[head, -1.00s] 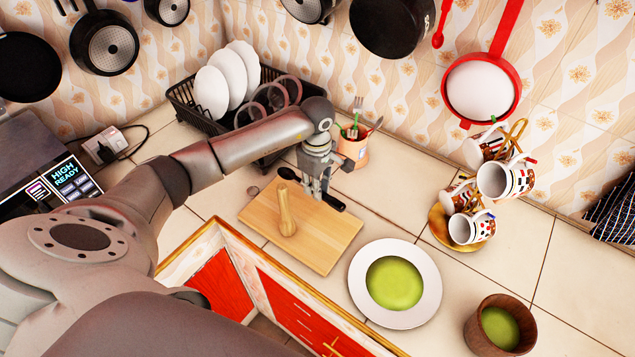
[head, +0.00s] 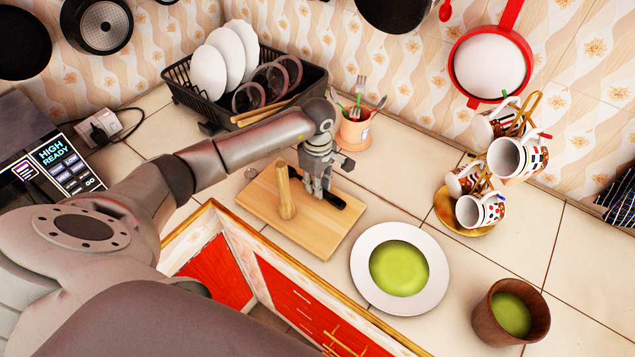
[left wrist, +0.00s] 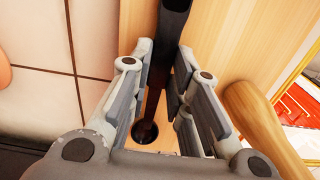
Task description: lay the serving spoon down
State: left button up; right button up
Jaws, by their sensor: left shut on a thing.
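My left gripper (head: 318,190) is over the right part of the wooden cutting board (head: 322,240), with its fingers pointing down. It is shut on the black serving spoon (head: 334,200), which lies low along the board's far side. I cannot tell whether the spoon touches the board. In the left wrist view the dark spoon (left wrist: 172,45) runs between the two fingers (left wrist: 165,105), and a rounded dark end shows below them. My right gripper is not in view.
A wooden pestle-like piece (head: 286,200) stands upright on the board, close to the gripper. A cutlery cup (head: 354,132) and dish rack (head: 215,108) stand behind. A plate of green soup (head: 365,290), a wooden bowl (head: 485,325) and a mug stand (head: 450,215) are to the right.

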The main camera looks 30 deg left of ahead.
pick_arm(q)
jog(key=o, duration=0.9)
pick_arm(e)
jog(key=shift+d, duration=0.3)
pick_arm(q)
jog(key=shift+r, duration=0.1)
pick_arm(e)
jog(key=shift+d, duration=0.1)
